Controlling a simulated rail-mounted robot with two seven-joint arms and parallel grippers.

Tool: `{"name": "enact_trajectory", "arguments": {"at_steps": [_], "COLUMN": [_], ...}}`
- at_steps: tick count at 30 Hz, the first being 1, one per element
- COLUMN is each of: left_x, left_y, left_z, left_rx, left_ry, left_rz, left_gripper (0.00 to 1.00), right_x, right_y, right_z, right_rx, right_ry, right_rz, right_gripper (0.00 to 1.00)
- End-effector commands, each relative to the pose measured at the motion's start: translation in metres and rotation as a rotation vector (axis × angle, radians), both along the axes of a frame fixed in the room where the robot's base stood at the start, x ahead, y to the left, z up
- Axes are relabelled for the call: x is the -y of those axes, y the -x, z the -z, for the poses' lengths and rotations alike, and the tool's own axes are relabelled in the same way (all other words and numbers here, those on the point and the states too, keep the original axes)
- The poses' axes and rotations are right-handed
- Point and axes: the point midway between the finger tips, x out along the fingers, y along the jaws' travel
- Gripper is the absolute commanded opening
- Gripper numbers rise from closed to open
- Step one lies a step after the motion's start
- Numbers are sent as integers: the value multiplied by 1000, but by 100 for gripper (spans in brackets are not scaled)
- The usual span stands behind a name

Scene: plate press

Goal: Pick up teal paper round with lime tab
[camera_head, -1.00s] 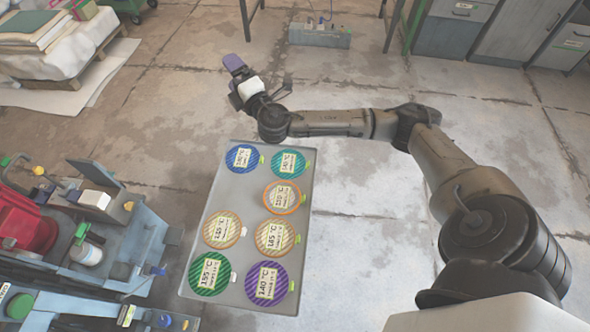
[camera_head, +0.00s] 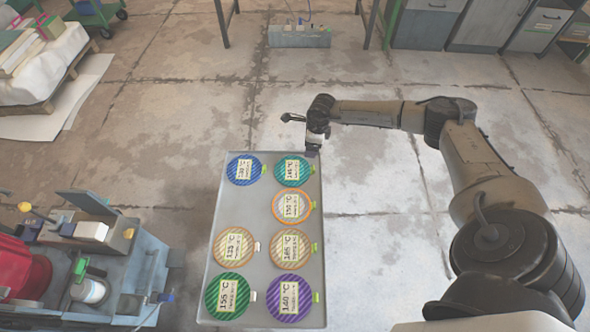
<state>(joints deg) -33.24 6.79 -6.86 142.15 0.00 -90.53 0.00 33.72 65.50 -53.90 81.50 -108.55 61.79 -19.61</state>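The teal paper round (camera_head: 293,170) lies flat at the far right of the grey tray (camera_head: 265,215). It has a pale printed label, and its lime tab (camera_head: 316,170) sticks out to the right over the tray's edge. My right gripper (camera_head: 312,152) points down just beyond the tray's far right corner, close above and behind the lime tab. It holds nothing that I can see. Its fingers are small and seen from above, so their opening cannot be made out. My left gripper is not in view.
The tray also holds a blue round (camera_head: 245,169), an orange-rimmed round (camera_head: 291,206), two tan rounds (camera_head: 233,247) (camera_head: 290,249), a green round (camera_head: 230,297) and a purple round (camera_head: 289,300). Blue-grey machinery (camera_head: 105,255) stands left.

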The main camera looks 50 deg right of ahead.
Motion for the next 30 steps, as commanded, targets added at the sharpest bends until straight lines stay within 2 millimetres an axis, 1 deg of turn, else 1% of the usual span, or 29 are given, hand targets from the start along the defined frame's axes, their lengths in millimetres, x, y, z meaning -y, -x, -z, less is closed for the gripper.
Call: {"name": "enact_trajectory", "arguments": {"at_steps": [1, 3, 7, 11, 15, 21, 24, 30], "left_x": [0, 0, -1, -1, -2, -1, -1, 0], "left_y": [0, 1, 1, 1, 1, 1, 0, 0], "left_z": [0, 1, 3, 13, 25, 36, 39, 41], "left_rx": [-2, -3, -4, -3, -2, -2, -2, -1], "left_ry": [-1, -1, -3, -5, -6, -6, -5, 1], "left_rz": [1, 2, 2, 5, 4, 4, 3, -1], "left_gripper": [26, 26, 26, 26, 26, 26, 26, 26], "right_x": [2, 3, 5, 4, 4, 4, 4, 4], "right_y": [7, 16, 25, 25, 24, 24, 24, 24], "right_z": [1, 2, 6, 25, 51, 78, 85, 90], "right_rx": [-45, -97, -153, -153, -152, -151, -151, -149], "right_ry": [14, 26, 37, 37, 36, 37, 37, 37], "right_rz": [-12, -26, -51, -70, -70, -70, -70, -70], "right_gripper": [84, 84, 84, 84, 84, 84, 84, 84]}}
